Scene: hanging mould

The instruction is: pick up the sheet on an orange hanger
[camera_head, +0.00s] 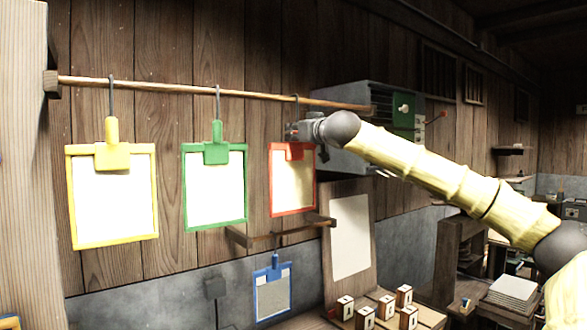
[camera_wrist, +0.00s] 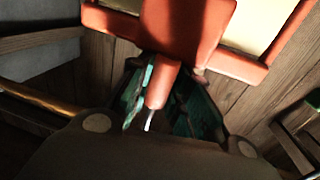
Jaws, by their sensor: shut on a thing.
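The sheet on the orange hanger (camera_head: 292,183) hangs at the right end of the row, a pale panel in an orange-red frame. Its thin hook still shows at the wooden rod (camera_head: 228,93). My gripper (camera_head: 303,132) is at the top of this hanger, partly hiding its clip and stem. In the wrist view the orange hanger (camera_wrist: 187,35) fills the top, and its stem runs down between the teal fingers of my gripper (camera_wrist: 165,85). The fingers are shut on the stem. A bit of metal hook shows below it.
A yellow-framed sheet (camera_head: 114,205) and a green-framed sheet (camera_head: 215,190) hang further left on the rod. A blue-framed sheet (camera_head: 273,291) hangs lower. A grey cabinet (camera_head: 345,97) is just behind my gripper. A small wooden bracket (camera_head: 275,236) is below the orange frame.

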